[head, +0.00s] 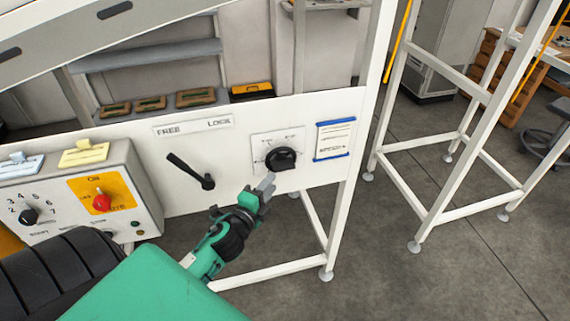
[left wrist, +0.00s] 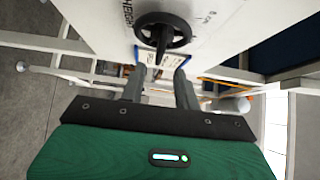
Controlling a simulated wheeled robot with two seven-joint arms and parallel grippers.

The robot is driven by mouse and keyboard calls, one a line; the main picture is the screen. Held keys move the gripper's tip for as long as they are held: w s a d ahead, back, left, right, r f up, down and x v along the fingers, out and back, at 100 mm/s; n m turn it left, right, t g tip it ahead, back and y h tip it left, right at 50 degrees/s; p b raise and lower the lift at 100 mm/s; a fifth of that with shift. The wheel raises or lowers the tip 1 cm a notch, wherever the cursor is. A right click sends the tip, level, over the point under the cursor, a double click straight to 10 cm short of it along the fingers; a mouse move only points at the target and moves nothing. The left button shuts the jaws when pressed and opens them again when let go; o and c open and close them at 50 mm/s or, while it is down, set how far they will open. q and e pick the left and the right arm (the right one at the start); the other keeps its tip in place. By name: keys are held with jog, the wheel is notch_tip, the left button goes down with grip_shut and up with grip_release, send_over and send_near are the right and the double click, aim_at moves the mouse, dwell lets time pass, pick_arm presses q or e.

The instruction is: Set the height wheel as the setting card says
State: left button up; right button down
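The height wheel (head: 281,158) is a black round handwheel on a white dial plate on the white front panel. It also shows in the left wrist view (left wrist: 178,22), with "HEIGHT" lettering beside it. The setting card (head: 334,139) is white with blue edges, right of the wheel; its writing is too small to read. My left gripper (head: 267,184) is just below and in front of the wheel. In the left wrist view its two fingers (left wrist: 160,74) are apart and empty, pointing toward the wheel, which appears beyond the tips. My right gripper is not in view.
A black lever (head: 188,170) sits under the FREE/LOCK label (head: 192,125), left of the wheel. A control box (head: 75,190) with a red knob (head: 102,202) stands farther left. White frame legs (head: 340,225) stand below the panel. The floor to the right is partly clear.

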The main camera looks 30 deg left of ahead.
aim_at(281, 171)
pick_arm(q)
jog(key=w, duration=0.3)
jog(key=w+p, duration=0.1)
jog(key=w, duration=0.1)
jog(key=w+p, duration=0.1)
jog(key=w, duration=0.2)
jog(key=shift+w+a, duration=0.3)
grip_shut()
